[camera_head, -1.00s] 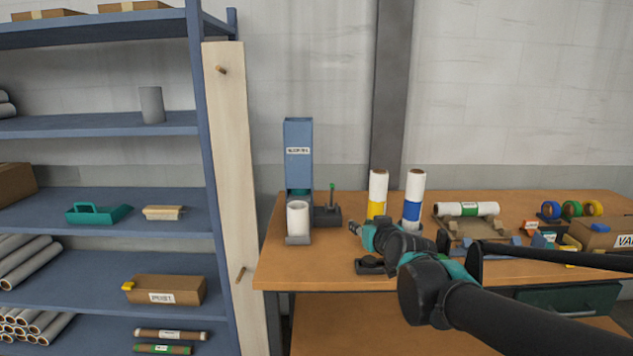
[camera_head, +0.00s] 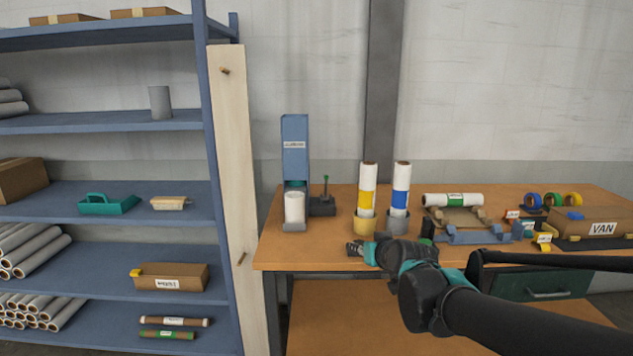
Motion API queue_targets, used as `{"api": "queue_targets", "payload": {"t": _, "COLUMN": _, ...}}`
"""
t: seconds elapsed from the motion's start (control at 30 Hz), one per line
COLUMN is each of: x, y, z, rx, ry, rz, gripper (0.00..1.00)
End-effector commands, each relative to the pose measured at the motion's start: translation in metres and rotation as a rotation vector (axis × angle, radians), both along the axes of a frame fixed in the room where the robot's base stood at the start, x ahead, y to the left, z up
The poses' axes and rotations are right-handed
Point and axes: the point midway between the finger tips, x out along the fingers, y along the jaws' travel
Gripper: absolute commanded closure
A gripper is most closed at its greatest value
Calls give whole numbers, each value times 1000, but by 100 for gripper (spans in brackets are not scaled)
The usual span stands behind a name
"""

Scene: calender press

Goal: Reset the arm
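My arm reaches in from the lower right, black with teal joints, over the front of the wooden workbench (camera_head: 320,258). My gripper (camera_head: 352,247) is at the arm's left end, over the bench in front of the yellow-banded roll. It is small and dark here, and I cannot tell whether its fingers are open or shut. I see nothing clearly held in it. The yellow-banded roll (camera_head: 367,187) stands upright in a tan holder, and the blue-banded roll (camera_head: 400,187) stands upright in a grey holder beside it.
A blue press-like device (camera_head: 295,150) with a white cylinder (camera_head: 294,208) stands at the bench's left. A green-banded roll (camera_head: 452,200) lies on a cradle. A box marked VAN (camera_head: 585,222) is at the right. A blue shelf (camera_head: 120,193) fills the left side.

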Motion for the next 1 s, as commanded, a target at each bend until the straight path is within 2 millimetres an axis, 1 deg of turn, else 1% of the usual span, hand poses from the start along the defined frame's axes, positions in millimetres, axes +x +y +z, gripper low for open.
{"api": "queue_targets", "payload": {"t": 0.17, "x": -19, "y": -8, "z": -42, "rx": -21, "ry": 145, "rz": -8, "gripper": 68}}
{"api": "queue_targets", "payload": {"t": 0.27, "x": -35, "y": -16, "z": -71, "rx": -38, "ry": 252, "rz": -22, "gripper": 68}}
{"api": "queue_targets", "payload": {"t": 0.37, "x": -58, "y": -27, "z": -103, "rx": -58, "ry": 382, "rz": -49, "gripper": 68}}
{"api": "queue_targets", "payload": {"t": 0.4, "x": -70, "y": -33, "z": -117, "rx": -68, "ry": 440, "rz": -65, "gripper": 68}}
{"api": "queue_targets", "payload": {"t": 0.5, "x": -100, "y": -48, "z": -145, "rx": -90, "ry": 578, "rz": -110, "gripper": 68}}
{"api": "queue_targets", "payload": {"t": 0.53, "x": -108, "y": -51, "z": -151, "rx": -95, "ry": 611, "rz": -124, "gripper": 68}}
{"api": "queue_targets", "payload": {"t": 0.6, "x": -123, "y": -58, "z": -162, "rx": -105, "ry": 672, "rz": -149, "gripper": 68}}
{"api": "queue_targets", "payload": {"t": 0.7, "x": -134, "y": -64, "z": -169, "rx": -113, "ry": 719, "rz": -169, "gripper": 68}}
{"api": "queue_targets", "payload": {"t": 0.8, "x": -138, "y": -65, "z": -171, "rx": -116, "ry": 732, "rz": -175, "gripper": 68}}
{"api": "queue_targets", "payload": {"t": 1.0, "x": -137, "y": -65, "z": -171, "rx": -115, "ry": 731, "rz": -173, "gripper": 68}}
